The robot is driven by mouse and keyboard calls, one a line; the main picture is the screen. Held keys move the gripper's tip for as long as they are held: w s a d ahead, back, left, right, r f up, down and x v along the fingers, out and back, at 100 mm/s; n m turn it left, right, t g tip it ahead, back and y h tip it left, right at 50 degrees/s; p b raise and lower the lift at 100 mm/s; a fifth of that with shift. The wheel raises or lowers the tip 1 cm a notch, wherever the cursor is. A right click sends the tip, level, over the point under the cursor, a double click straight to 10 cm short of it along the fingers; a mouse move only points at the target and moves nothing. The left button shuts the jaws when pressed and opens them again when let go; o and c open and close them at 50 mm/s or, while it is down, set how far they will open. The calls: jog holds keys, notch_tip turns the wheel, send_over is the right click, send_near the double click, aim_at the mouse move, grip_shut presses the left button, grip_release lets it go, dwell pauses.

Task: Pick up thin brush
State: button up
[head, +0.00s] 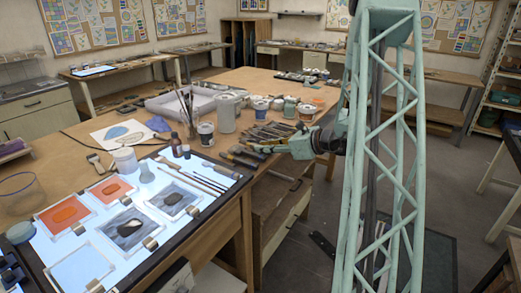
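Several thin brushes (207,181) lie side by side on the right part of the lit glass panel (85,263), next to the painted pieces. Other brushes stand upright in a jar (189,122) on the table behind. I cannot tell which one is the thin brush of the task. My arm reaches left from the lattice column over the table's right edge. My gripper (246,155) seems to be at its end, among dark tools, above and right of the brushes on the panel and apart from them. Its fingers are too small and dark to read.
A small dark bottle (175,145) and a white jar (124,160) stand at the panel's back edge. Cans and paint pots (227,112) stand farther back, with a row of tools (270,134) before them. A clear glass bowl (20,193) is at far left.

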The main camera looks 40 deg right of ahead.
grip_shut()
jog(key=shift+r, duration=0.1)
jog(key=shift+r+p, duration=0.65)
jog(key=shift+r, duration=1.1)
jog(key=s+a+p, duration=0.1)
jog(key=s+a, duration=0.1)
jog(key=s, duration=0.5)
jog(key=s+a+r, duration=0.1)
jog(key=s+a, duration=0.2)
jog(key=s, duration=0.5)
jog(key=shift+r+p, duration=0.15)
jog(key=shift+p, duration=0.2)
jog(key=shift+s, duration=0.1)
